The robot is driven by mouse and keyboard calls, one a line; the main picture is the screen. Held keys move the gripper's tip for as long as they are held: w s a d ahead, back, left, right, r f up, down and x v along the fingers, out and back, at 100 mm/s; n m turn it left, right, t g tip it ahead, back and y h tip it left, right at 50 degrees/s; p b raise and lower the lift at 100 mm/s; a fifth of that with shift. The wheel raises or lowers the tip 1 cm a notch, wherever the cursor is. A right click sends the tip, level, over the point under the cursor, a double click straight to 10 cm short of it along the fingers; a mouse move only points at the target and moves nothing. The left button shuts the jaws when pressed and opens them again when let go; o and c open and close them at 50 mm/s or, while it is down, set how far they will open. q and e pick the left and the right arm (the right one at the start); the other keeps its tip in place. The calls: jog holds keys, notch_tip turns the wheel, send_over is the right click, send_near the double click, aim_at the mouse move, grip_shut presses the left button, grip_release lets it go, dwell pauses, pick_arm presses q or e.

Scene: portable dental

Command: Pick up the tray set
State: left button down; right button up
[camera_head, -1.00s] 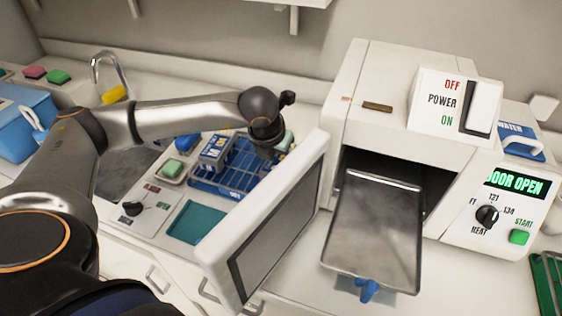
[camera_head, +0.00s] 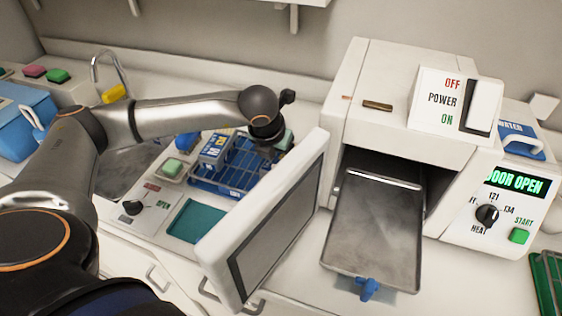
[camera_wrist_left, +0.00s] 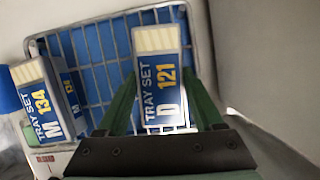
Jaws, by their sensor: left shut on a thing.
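A blue and white tray set labelled "D 121" (camera_wrist_left: 161,75) is between the green fingers of my left gripper (camera_wrist_left: 163,108) in the left wrist view. The blue wire rack (camera_wrist_left: 98,45) lies beneath it. The "M 134" set (camera_head: 214,150) stands at the rack's left. My right gripper is not in view.
The open sterilizer door (camera_head: 275,225) stands just right of the rack. The sterilizer (camera_head: 380,100) has a metal tray (camera_head: 372,235) pulled out. A teal pad (camera_head: 198,222) and green block (camera_head: 173,165) are near the rack; the sink tap (camera_head: 108,68) is behind left.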

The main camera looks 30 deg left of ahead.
pick_arm(q)
jog(key=shift+r, duration=0.1)
notch_tip(320, 180, up, 10)
jog(key=b, duration=0.1)
dwell(0.5)
notch_tip(320, 180, up, 15)
jog(key=p, duration=0.5)
dwell(0.4)
